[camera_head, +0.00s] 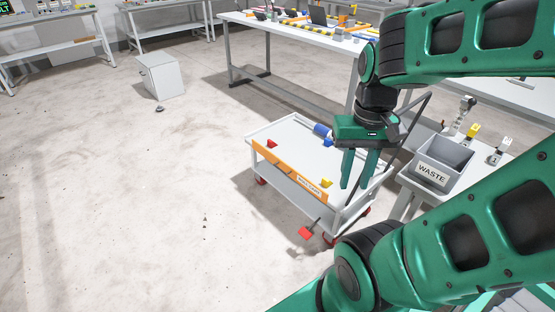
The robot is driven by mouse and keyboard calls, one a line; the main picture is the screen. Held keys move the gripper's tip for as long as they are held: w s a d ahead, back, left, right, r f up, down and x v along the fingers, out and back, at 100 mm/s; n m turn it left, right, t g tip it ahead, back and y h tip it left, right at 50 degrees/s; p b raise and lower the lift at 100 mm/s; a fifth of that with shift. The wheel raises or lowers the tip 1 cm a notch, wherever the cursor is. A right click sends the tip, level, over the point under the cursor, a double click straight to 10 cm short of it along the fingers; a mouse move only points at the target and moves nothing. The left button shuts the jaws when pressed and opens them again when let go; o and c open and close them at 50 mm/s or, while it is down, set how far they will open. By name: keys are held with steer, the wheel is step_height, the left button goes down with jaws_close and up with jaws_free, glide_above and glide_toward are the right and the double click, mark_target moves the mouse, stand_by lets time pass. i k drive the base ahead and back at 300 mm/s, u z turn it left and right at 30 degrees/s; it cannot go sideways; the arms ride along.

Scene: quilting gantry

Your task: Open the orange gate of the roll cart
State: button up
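The white roll cart (345,221) stands on the floor right of centre. Its orange gate (277,160) runs along the cart's near-left long side, at the edge of the top deck, and looks raised. A white label too small to read sits at the gate's right end. My green gripper (356,186) points down over the right part of the cart, right of the gate and apart from it in the picture. Its two fingers are spread with nothing between them. How high they are above the deck is hard to tell. The gripper hides part of the deck.
The deck carries a blue-ended roll (321,130), a red piece (271,143) and a yellow piece (326,183). A red pedal (305,233) sticks out low at the cart's front. A grey WASTE bin (432,174) stands on a table at right.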

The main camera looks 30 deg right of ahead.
mark_target(284, 168)
steer(key=z, duration=0.15)
steer(key=i, duration=1.25)
steer(key=z, duration=0.2)
